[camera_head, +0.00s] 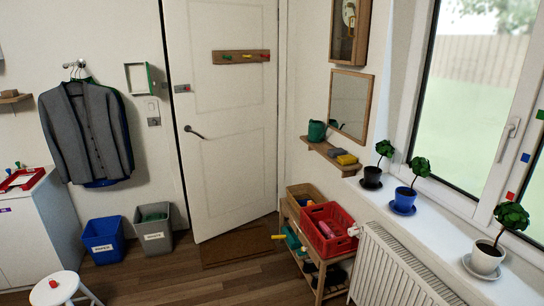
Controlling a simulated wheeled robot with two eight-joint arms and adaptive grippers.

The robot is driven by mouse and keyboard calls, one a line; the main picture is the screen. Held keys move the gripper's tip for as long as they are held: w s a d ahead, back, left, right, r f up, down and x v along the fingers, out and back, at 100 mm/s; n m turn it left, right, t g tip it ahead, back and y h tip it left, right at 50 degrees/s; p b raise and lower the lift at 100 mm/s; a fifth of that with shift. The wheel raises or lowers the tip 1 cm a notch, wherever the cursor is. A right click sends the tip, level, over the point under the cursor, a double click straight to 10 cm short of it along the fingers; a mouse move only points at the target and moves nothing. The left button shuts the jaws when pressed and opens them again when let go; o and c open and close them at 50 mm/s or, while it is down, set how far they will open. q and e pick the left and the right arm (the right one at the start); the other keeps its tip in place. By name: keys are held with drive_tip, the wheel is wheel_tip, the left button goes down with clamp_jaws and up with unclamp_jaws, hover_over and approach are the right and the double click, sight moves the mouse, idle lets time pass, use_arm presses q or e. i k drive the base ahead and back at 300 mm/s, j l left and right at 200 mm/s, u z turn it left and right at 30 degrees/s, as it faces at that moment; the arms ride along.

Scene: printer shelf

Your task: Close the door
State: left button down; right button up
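The white door (228,165) stands at the back, just left of the room's corner. Its dark lever handle (195,132) is on the left side, and a latch piece (182,88) sits higher near the same edge. The door's left edge seems to stand slightly out from the frame, with its lower corner over the brown doormat, so it looks a little ajar; how wide the gap is, I cannot tell well. A wooden hook rack (240,57) is on the door. Neither of my grippers is in view.
A blue bin (104,240) and a grey bin (153,230) stand left of the door. A doormat (240,244) lies before it. A wooden rack (318,267) with a red crate (327,228) stands to the right. A white stool (55,288) is front left. The middle floor is clear.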

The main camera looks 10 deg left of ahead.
sight(226, 52)
drive_tip(key=i+j+u, duration=0.3)
drive_tip(key=i, duration=0.25)
drive_tip(key=i+j+u, duration=0.35)
drive_tip(key=i, duration=0.25)
drive_tip(key=i+l+u, duration=0.1)
drive_tip(key=i+u, duration=0.2)
drive_tip(key=i, duration=0.3)
